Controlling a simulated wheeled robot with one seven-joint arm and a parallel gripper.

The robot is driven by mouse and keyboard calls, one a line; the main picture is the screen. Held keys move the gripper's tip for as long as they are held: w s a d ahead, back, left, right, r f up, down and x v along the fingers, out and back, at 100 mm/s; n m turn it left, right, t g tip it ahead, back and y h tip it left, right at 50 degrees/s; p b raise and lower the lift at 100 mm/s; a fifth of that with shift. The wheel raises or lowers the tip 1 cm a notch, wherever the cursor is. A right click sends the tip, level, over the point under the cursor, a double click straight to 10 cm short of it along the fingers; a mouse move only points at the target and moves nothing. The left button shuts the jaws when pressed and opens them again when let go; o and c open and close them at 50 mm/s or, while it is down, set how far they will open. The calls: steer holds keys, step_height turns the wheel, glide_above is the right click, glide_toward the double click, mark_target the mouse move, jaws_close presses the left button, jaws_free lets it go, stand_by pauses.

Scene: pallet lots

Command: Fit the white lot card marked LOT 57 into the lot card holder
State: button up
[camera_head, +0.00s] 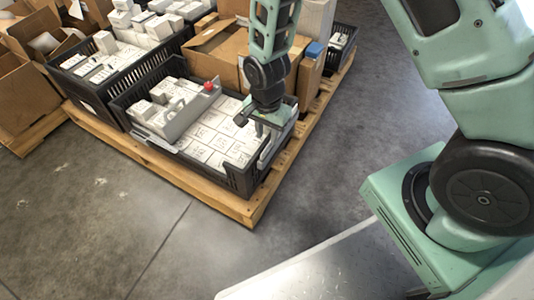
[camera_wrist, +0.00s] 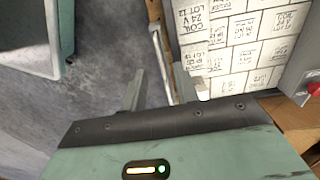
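My gripper (camera_head: 258,127) is low over the right end of a black crate (camera_head: 240,183) full of white boxes. In the wrist view my gripper (camera_wrist: 161,80) has its two fingers spread, with floor and a narrow grey strip showing in the gap and nothing clearly held. The strip (camera_wrist: 158,45) runs along the crate's side; I cannot tell whether it is the lot card holder. A white face reading COIL 24 V LOT 12 (camera_wrist: 190,17) lies beyond the fingers. I can make out no card marked LOT 57 in either view.
The crate sits on a wooden pallet (camera_head: 240,210) with a second black crate (camera_head: 85,92) and cardboard boxes (camera_head: 220,50). A grey piece with a red knob (camera_head: 192,115) lies across the boxes near my gripper. Concrete floor (camera_head: 90,220) in front is clear.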

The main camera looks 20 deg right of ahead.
mark_target(267, 152)
step_height(267, 152, down, 5)
steer(key=b, duration=0.2)
steer(key=shift+r+b, duration=0.15)
steer(key=shift+b, duration=0.25)
jaws_close()
steer(key=shift+r, duration=0.1)
